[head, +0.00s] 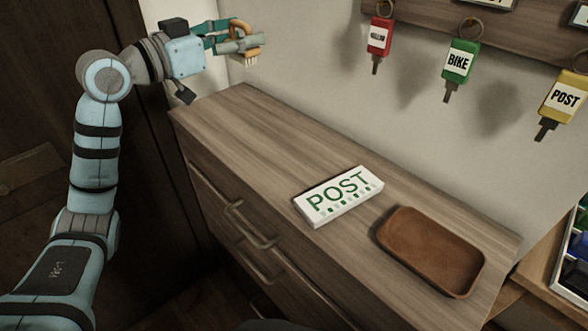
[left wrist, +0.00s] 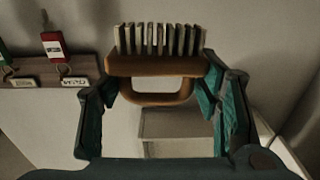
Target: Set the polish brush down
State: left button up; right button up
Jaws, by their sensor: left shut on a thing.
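The polish brush has a brown body with a loop handle and a row of pale bristle tufts. In the left wrist view the brush (left wrist: 157,66) sits between the teal fingers of my left gripper (left wrist: 165,100), with bristles pointing up in the picture. In the head view the brush (head: 243,27) is partly hidden by the fingers. My left gripper (head: 232,40) is shut on it and holds it in the air, above and beyond the far left end of the wooden cabinet top (head: 245,115). My right gripper does not show.
A white POST sign box (head: 338,196) and an empty brown tray (head: 432,252) lie on the cabinet. The cabinet top's far left part is clear. Red (head: 379,36), green (head: 459,62) and yellow (head: 563,98) key tags hang from a wall rack.

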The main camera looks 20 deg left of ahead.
pick_arm(q)
notch_tip(320, 180, down, 14)
jog(key=b, duration=0.4)
jog(key=shift+a, duration=0.15)
notch_tip(320, 180, down, 5)
jog(key=shift+f+b, duration=0.15)
jog(key=shift+b, duration=0.95)
jog(key=shift+c, duration=0.6)
jog(key=o, duration=1.1)
jog(key=shift+c, duration=0.2)
jog(key=o, duration=0.4)
jog(key=shift+c, duration=0.2)
